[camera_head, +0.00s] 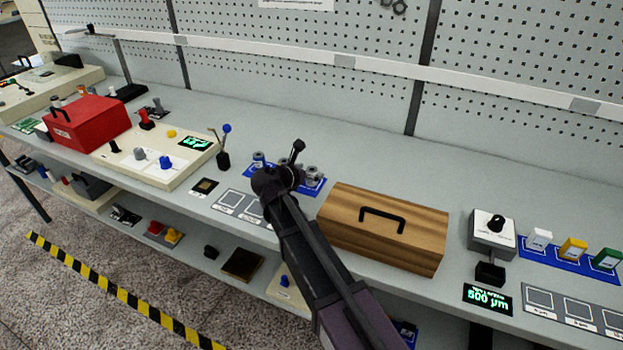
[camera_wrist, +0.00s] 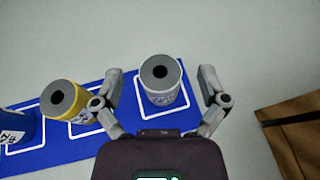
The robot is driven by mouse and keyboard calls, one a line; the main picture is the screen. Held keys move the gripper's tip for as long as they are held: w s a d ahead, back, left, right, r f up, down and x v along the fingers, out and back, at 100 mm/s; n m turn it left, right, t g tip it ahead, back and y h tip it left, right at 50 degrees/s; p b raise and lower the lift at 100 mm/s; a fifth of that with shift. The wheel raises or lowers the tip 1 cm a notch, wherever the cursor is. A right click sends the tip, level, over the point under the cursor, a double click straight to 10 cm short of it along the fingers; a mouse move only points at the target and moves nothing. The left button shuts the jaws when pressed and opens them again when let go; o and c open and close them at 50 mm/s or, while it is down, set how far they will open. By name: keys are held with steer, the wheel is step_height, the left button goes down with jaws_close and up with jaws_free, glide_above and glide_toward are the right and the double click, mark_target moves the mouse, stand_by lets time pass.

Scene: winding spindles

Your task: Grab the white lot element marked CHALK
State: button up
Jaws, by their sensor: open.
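A white cylinder with a grey top and a dark centre hole (camera_wrist: 160,82) stands upright on a blue mat (camera_wrist: 88,138). A label shows on its front, but I cannot read the marking. My gripper (camera_wrist: 162,92) is open, with one finger on each side of this white cylinder. I cannot tell whether either finger touches it. In the head view, my gripper (camera_head: 290,177) is over the mat at the middle of the bench and hides part of it.
A yellow cylinder (camera_wrist: 64,100) stands close beside my left finger, and a blue one (camera_wrist: 14,128) is farther left. A wooden box with a black handle (camera_head: 385,228) is to the right. White, yellow and green pieces (camera_head: 573,250) stand at the far right.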

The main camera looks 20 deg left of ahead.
steer(key=shift+w+d+f, duration=0.15)
steer(key=shift+w+f, duration=0.1)
steer(key=shift+w, duration=0.2)
steer(key=c, duration=1.3)
